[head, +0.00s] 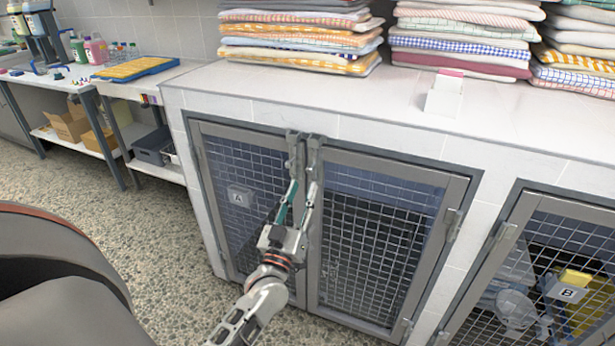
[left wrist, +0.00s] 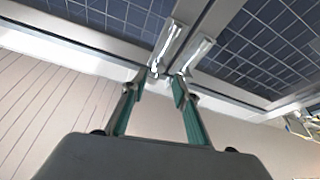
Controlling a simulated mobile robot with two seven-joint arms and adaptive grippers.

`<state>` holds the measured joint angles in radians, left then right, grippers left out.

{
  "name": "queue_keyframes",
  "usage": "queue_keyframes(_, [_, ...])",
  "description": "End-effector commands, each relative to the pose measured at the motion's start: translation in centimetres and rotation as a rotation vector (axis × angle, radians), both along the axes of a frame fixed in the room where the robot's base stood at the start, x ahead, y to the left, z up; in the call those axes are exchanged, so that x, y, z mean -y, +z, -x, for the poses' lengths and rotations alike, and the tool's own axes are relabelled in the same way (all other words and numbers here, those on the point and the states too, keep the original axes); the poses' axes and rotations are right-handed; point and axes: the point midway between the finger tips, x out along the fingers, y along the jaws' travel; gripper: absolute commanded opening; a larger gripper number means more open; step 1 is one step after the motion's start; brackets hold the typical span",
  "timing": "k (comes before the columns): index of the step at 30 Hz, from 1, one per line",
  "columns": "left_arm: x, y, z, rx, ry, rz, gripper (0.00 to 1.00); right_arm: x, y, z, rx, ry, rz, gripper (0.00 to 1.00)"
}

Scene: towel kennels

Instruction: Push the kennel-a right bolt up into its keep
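Kennel A has two mesh doors with grey frames, the left one bearing an "A" sign (head: 240,196). In the head view, two metal bolts stand side by side at the top where the doors meet: the left bolt (head: 292,150) and the right bolt (head: 314,152). My left gripper (head: 301,186) points up just below them. In the left wrist view its green-padded fingers (left wrist: 157,88) are spread, with nothing visible between them. The bolts (left wrist: 192,55) show just beyond the fingertips; contact cannot be told. The keep is too small to make out. My right gripper is out of view.
A white tiled counter (head: 400,112) overhangs the doors, with folded towels (head: 300,35) and a small white card holder (head: 444,95) on it. Kennel B (head: 568,293) stands to the right. A side table (head: 150,85) is at the left. The speckled floor in front is open.

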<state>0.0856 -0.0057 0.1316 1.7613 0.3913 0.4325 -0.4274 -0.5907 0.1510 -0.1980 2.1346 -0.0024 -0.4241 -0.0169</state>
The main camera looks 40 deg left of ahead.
Motion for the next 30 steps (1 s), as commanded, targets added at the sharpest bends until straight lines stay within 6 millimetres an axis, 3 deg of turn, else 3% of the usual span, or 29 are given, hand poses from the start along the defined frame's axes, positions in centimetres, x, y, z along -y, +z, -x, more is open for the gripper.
queue_keyframes(3, [0.5, -0.8, 1.7, -0.001, 0.0, -0.001, 0.29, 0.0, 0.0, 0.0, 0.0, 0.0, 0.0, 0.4])
queue_keyframes(9, [1.0, -1.3, 3.1, 0.001, 0.0, 0.0, 0.29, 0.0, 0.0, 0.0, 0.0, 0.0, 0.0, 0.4])
queue_keyframes(27, [1.1, -1.3, 3.3, 0.0, -0.001, -0.001, 0.29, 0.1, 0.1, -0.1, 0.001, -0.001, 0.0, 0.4])
queue_keyframes(30, [2.0, -1.4, 3.5, -0.028, -0.026, -0.016, 0.29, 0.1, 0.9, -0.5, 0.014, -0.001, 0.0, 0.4])
